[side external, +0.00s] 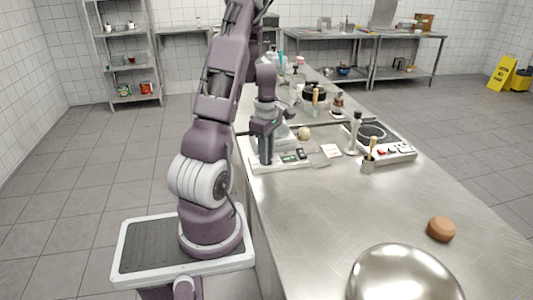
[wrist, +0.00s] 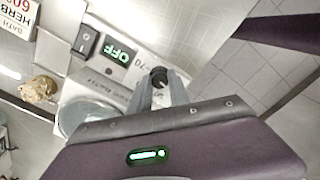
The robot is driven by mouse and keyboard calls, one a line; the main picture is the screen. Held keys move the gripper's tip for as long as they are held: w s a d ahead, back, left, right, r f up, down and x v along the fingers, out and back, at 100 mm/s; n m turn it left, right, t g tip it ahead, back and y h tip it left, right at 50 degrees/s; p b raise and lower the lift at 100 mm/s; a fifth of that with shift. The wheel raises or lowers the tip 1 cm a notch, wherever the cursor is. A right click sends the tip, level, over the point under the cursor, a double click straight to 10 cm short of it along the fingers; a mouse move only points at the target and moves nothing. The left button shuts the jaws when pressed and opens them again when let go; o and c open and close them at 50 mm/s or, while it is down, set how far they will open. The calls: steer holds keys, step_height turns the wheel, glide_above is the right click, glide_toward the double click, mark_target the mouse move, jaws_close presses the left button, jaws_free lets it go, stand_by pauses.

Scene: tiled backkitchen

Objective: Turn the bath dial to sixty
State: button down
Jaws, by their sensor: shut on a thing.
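The bath dial (wrist: 159,74) is a small dark knob on the white front panel of the bath (wrist: 125,62), with "70" printed beside it. My gripper (wrist: 160,82) has its two grey fingers closed on the dial, one on each side. The dial's pointer is too small to read. A display (wrist: 119,52) on the panel reads OFF in green, and a black rocker switch (wrist: 85,40) sits to its left. A card (wrist: 14,20) reads "BATH HERB 60°". In the side view my gripper (side external: 267,158) points down at the bath's base (side external: 262,168) and hides the dial.
A brown bun (side external: 441,228) and a metal bowl (side external: 402,277) are nearer on the steel counter. The counter's middle is clear.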

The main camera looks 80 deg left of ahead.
steer(key=m, duration=2.1)
steer(key=shift+m, duration=0.5)
steer(key=c, duration=1.2)
jaws_free()
steer(key=shift+c, duration=0.2)
